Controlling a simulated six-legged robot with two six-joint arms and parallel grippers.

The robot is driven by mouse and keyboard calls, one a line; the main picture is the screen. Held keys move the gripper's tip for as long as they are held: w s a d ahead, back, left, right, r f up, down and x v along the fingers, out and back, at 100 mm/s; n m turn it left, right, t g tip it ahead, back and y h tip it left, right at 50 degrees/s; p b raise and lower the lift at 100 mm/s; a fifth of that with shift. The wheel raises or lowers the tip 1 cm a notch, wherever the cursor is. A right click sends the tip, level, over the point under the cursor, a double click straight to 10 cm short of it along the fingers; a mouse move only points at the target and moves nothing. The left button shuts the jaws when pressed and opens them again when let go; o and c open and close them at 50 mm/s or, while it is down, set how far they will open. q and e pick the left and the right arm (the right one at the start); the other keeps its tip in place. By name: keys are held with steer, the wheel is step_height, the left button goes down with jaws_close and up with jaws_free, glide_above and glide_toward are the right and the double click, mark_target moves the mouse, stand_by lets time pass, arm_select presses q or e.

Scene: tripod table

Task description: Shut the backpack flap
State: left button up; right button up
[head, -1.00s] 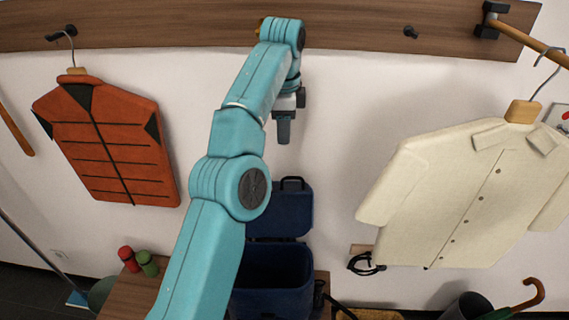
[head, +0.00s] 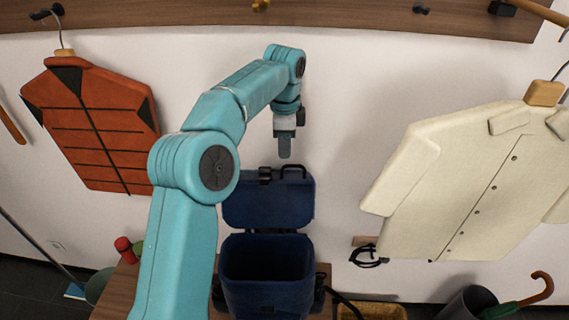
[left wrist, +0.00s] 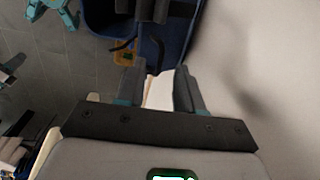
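The dark blue backpack (head: 268,275) stands open on a wooden bench, its dark inside facing up. Its flap (head: 265,205) is raised at the back, close to the white wall, with a handle loop and buckle at its top edge. My left gripper (head: 284,150) points down just above the flap's top edge, and it appears apart from it. My right gripper is in neither view.
An orange vest (head: 95,130) hangs at left and a cream shirt (head: 470,190) at right. A red bottle (head: 124,248) stands on the bench (head: 118,290) left of the backpack. A hook rail (head: 340,18) runs above.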

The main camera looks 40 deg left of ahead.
mark_target(284, 166)
arm_select(q)
steer(key=f, duration=0.3)
steer(key=a+f, duration=0.1)
steer(key=f, duration=0.1)
steer(key=shift+w, duration=0.35)
steer(key=shift+w+d+f, duration=0.1)
steer(key=shift+d+f, duration=0.05)
steer(key=shift+f, duration=0.25)
steer(key=shift+s+d, duration=0.1)
steer(key=shift+s, duration=0.1)
steer(key=shift+f, duration=0.1)
steer(key=shift+w, duration=0.15)
steer(key=c, duration=0.4)
jaws_close()
